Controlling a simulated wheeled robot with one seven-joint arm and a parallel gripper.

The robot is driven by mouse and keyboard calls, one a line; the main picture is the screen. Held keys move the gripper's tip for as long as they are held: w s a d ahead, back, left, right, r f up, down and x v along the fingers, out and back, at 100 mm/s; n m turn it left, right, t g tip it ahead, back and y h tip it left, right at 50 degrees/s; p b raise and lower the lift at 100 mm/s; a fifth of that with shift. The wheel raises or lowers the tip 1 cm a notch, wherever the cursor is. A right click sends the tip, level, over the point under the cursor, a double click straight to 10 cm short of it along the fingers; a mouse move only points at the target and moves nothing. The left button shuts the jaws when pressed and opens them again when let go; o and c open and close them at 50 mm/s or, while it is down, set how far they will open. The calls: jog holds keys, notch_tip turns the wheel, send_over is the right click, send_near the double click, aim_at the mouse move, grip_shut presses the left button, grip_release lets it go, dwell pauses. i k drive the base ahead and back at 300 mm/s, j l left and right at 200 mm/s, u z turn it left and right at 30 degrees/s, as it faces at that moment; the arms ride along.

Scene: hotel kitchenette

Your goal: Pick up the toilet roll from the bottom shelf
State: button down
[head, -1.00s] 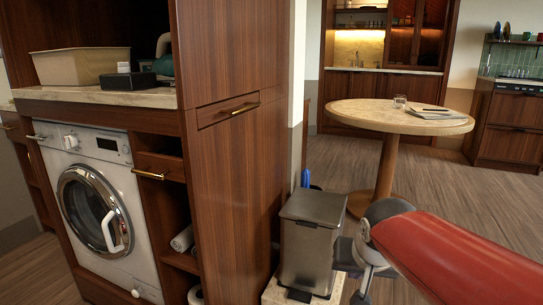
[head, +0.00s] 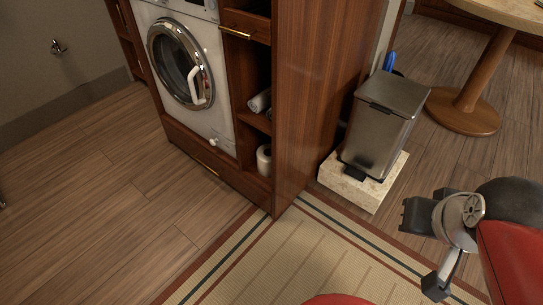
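The white toilet roll (head: 264,158) stands in the bottom shelf (head: 256,178) of the narrow open compartment, right of the washing machine. Its front side shows, and the cabinet's right panel stands close beside it. My gripper (head: 428,252) is at the lower right, well to the right of the roll and apart from it. Its two dark fingers are spread with a gap between them, and nothing shows in the gap.
Rolled towels (head: 260,101) lie on the shelf above. The wooden side panel (head: 318,90) stands between the compartment and a metal bin (head: 383,122) on a stone block (head: 365,192). A striped rug (head: 300,255) and clear wood floor (head: 110,200) lie in front.

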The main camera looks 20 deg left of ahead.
aim_at(264, 154)
jog(key=i+j+u, duration=0.15)
jog(key=u, duration=0.2)
jog(key=i+u, duration=0.7)
jog(key=k+j, duration=0.05)
jog(key=k, duration=0.05)
